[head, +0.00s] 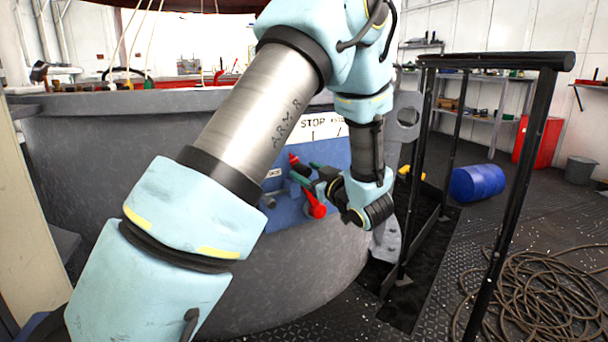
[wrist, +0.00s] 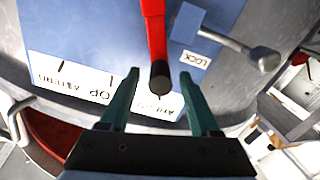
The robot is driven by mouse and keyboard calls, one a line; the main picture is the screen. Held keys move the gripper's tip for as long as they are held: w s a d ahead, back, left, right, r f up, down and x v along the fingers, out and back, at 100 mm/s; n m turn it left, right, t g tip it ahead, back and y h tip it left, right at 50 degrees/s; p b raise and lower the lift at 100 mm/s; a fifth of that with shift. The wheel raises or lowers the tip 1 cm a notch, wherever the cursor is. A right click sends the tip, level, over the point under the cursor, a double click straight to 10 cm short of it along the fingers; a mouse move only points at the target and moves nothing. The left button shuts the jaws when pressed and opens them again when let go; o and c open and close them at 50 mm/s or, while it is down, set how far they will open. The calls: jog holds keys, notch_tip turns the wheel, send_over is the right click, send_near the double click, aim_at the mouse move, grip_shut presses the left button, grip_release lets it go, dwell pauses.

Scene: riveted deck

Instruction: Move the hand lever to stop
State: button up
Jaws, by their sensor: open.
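The hand lever is red with a dark round tip in the wrist view (wrist: 154,35). Red parts of it also show by my gripper in the head view (head: 316,208). My gripper (wrist: 159,75) is open, and its two green fingers lie on either side of the lever's tip in the wrist view. I cannot tell whether either finger touches it. The white scale plate (wrist: 70,84) on the blue panel (head: 335,155) carries the word STOP. In the wrist view the lever's tip lies to the right of STOP, over another label that is partly hidden.
A grey lock handle (wrist: 232,45) with a LOCK label stands beside the lever. A black railing (head: 500,62) rises right of the panel. A coiled rope (head: 545,300) and a blue drum (head: 478,183) are on the deck to the right.

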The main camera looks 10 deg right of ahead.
jog(key=shift+w+a, duration=0.25)
jog(key=shift+w, duration=0.45)
jog(key=shift+c, duration=0.3)
grip_shut()
dwell(0.7)
